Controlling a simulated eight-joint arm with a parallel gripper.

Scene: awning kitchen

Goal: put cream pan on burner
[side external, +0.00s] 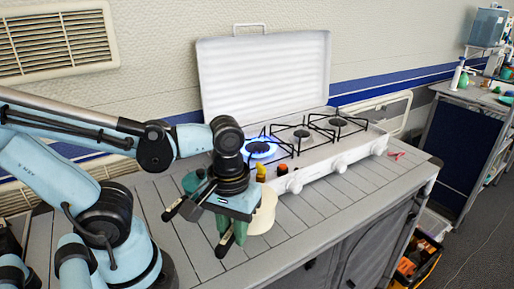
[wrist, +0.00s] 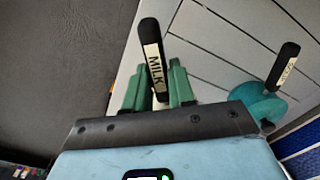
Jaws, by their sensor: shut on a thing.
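The cream pan (side external: 264,213) is in the side external view, near the counter's front edge, partly hidden behind my gripper (side external: 229,240). My gripper's green fingers (wrist: 157,88) are shut on its black handle, which carries a "MILK" label (wrist: 155,62) in the wrist view. The pan's body is hidden in the wrist view. I cannot tell whether the pan touches the counter. The burner (side external: 260,149) with a blue flame is at the left end of the white stove (side external: 318,160), behind and above my gripper in the picture.
A teal pan (side external: 190,181) with a black handle stands on the counter left of my gripper; it also shows in the wrist view (wrist: 259,108). Small yellow (side external: 261,173) and orange-black items (side external: 283,169) are near the stove front. The raised lid (side external: 264,75) stands behind. The counter's right front is clear.

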